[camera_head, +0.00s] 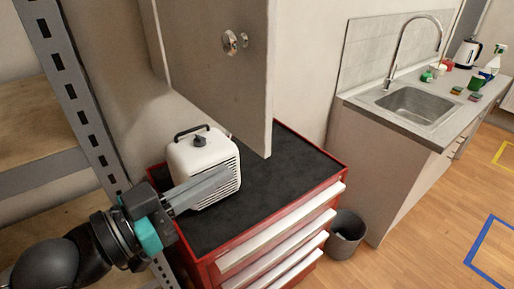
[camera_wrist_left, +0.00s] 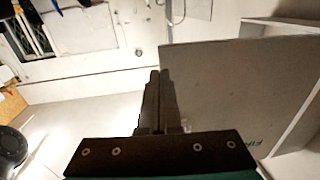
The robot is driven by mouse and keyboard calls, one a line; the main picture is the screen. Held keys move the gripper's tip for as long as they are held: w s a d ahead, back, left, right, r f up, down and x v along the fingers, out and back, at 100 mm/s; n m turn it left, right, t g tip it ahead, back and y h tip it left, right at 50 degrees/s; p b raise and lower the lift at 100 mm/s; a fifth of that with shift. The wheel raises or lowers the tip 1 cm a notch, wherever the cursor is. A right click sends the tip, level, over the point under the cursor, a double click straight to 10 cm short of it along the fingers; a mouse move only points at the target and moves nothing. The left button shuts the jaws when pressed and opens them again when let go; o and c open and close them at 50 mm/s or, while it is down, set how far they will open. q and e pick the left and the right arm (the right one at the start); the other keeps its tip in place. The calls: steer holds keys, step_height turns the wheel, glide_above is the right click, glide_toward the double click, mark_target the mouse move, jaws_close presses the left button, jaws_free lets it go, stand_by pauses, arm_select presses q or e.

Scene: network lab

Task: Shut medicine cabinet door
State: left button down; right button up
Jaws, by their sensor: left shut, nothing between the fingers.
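The medicine cabinet door (camera_head: 215,75) stands open at the top of the head view, a pale panel with a round shiny knob (camera_head: 230,42). The top of the door is out of frame. In the left wrist view a pale panel (camera_wrist_left: 225,90) with partly cut-off green lettering fills the right, with white cabinet walls or shelves (camera_wrist_left: 300,110) beyond it. My left gripper (camera_head: 229,176) is shut and empty, below the door and in front of the heater in the head view. Its fingers (camera_wrist_left: 160,78) show near the panel's left edge; I cannot tell whether they touch. My right gripper is not in view.
A white heater (camera_head: 205,158) with a black handle stands on the black top of a red drawer cabinet (camera_head: 290,160). A metal shelf rack (camera_head: 75,95) is at the left. A grey bin (camera_head: 346,235) and a sink counter (camera_head: 420,105) are at the right. Open floor lies at lower right.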

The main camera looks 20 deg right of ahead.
mark_target(263, 151)
arm_select(q)
steer(key=p+x, duration=0.1)
steer(key=x, duration=0.5)
steer(key=shift+d+r+p, duration=0.1)
steer(key=shift+d+p, duration=0.15)
steer(key=shift+p, duration=0.05)
steer(key=shift+x, duration=1)
steer(key=shift+w, duration=0.1)
